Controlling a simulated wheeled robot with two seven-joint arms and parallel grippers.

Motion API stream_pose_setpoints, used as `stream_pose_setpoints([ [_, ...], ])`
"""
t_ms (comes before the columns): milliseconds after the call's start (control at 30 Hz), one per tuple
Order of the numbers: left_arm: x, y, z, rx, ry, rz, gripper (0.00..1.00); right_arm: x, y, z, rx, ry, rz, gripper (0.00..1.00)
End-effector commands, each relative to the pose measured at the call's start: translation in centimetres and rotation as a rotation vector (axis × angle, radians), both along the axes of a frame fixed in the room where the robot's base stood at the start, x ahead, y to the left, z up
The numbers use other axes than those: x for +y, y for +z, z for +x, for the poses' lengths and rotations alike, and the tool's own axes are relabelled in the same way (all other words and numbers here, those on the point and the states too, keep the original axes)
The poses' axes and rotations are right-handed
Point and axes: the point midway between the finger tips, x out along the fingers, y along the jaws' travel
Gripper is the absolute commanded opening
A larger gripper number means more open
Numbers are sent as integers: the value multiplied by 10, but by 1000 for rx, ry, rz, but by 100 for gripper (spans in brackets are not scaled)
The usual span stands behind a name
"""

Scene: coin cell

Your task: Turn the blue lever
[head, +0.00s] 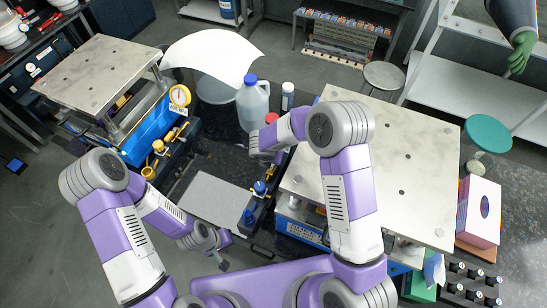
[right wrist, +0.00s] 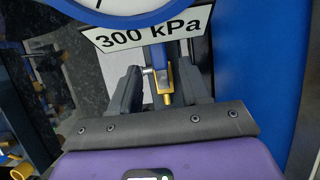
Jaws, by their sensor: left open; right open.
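In the right wrist view, a blue lever (right wrist: 158,60) with a brass-coloured fitting (right wrist: 168,86) shows between the fingers of my right gripper (right wrist: 166,78). The fingers are apart, one on each side of it; I cannot tell whether either touches it. A sign reading 300 kPa (right wrist: 150,38) and a blue-rimmed gauge partly cover the view above. In the head view, the right gripper's fingertips are hidden behind its own wrist, beside the right press. My left gripper (head: 222,264) hangs low, open and empty, in front of the grey plate.
The right press (head: 430,150) has a wide metal top plate. Another press (head: 100,70) with a yellow gauge (head: 180,95) stands left. Blue-knobbed valves (head: 260,187) line the right press. A jug (head: 252,104) and a bottle (head: 288,95) stand behind. A grey plate (head: 208,200) lies between the presses.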

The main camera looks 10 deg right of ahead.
Motion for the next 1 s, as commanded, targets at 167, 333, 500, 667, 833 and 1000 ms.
stream_pose_setpoints([
  [167, 0, 1, 0, 0, 0, 0, 43, -4, -15, 5, -1, -2, -1, 47],
  [333, 0, 1, 0, 0, 0, 0, 43, -4, -18, 7, -1, -1, 0, 47],
  [500, 0, 1, 0, 0, 0, 0, 43, -4, -18, 7, -1, -2, 0, 42],
  [667, 0, 1, 0, 0, 0, 0, 43, -4, -17, 6, -1, -2, 0, 18],
  [833, 0, 1, 0, 0, 0, 0, 43, -4, -17, 6, -1, -2, 0, 0],
  [1000, 0, 1, 0, 0, 0, 0, 43, -4, -17, 6, -2, -9, 1, 0],
])
